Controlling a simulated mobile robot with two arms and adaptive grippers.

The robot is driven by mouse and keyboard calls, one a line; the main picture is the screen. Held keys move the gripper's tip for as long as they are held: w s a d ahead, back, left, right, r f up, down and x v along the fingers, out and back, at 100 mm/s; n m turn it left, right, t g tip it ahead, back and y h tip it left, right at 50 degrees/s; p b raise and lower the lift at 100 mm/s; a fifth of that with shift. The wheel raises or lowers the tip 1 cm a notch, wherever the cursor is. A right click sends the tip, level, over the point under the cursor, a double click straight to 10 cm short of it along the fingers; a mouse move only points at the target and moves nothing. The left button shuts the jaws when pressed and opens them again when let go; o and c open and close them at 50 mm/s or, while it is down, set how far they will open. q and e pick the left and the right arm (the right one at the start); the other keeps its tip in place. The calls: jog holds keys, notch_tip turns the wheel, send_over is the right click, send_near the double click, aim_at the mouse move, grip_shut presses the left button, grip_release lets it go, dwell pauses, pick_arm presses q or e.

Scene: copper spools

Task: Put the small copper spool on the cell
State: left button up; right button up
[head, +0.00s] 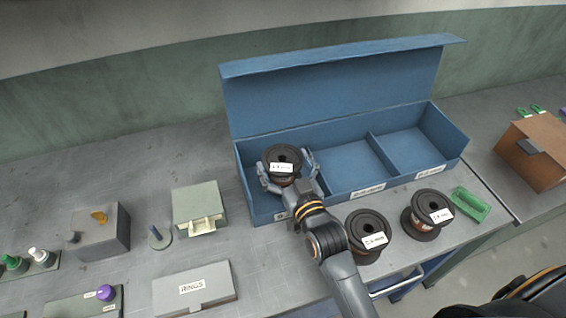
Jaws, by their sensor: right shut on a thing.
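My right gripper (287,168) is shut around a dark spool with a white label (282,157), one finger on each side of it. The spool is upright at the left compartment of the open blue box (345,192). I cannot tell whether it touches the compartment floor. Two more dark spools with white labels stand on the bench in front of the box: one (368,228) beside my right arm, the other (428,209) farther right. A pale box-shaped device with a front tray (198,203) stands left of the blue box; I cannot tell whether it is the cell. My left gripper is out of view.
The blue box's middle (350,165) and right (408,150) compartments are empty. A green tray (470,204) lies right of the spools. A grey RINGS case (210,280), a spindle on a round base (158,238) and a grey block (97,234) stand at left.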

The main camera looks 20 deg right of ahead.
jog(key=shift+f, duration=0.25)
jog(key=shift+s+f, duration=0.1)
jog(key=shift+f, duration=0.15)
